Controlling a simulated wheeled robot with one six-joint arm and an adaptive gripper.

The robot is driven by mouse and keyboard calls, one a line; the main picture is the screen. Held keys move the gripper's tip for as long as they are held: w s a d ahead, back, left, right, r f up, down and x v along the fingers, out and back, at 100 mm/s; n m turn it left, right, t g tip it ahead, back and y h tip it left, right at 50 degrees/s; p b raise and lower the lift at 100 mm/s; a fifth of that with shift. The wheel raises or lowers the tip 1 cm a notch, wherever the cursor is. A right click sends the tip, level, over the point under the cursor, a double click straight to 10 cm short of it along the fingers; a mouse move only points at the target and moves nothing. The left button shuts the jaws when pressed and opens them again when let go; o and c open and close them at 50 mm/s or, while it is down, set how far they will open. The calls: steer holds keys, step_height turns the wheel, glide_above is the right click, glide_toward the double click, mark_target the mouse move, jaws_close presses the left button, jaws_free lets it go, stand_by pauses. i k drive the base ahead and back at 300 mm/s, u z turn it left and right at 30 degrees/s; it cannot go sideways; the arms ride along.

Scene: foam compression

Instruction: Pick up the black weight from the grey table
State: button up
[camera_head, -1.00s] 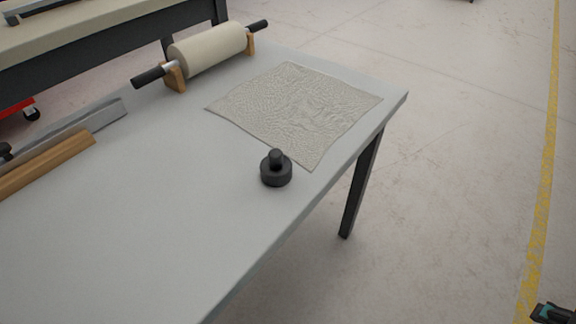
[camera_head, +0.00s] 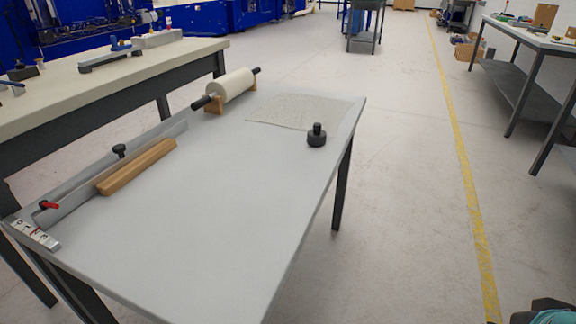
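The black weight (camera_head: 317,137) is a short dark cylinder with a knob on top. It stands upright on the grey table (camera_head: 215,205), near the right edge and just in front of the wrinkled foam sheet (camera_head: 298,111). A dark and teal part at the bottom right corner looks like a piece of my arm or gripper (camera_head: 546,312). It is cut off by the frame edge, its fingers cannot be made out, and it is well away from the weight.
A roller (camera_head: 231,87) rests on wooden supports at the table's far end. A wooden bar (camera_head: 137,167) and a metal rail lie along the left side. A second workbench (camera_head: 110,85) stands behind on the left. The floor to the right is open up to another bench (camera_head: 525,45).

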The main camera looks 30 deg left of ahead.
mark_target(316, 137)
steer(key=k, duration=0.55)
steer(key=u, duration=0.95)
steer(key=i, duration=0.5)
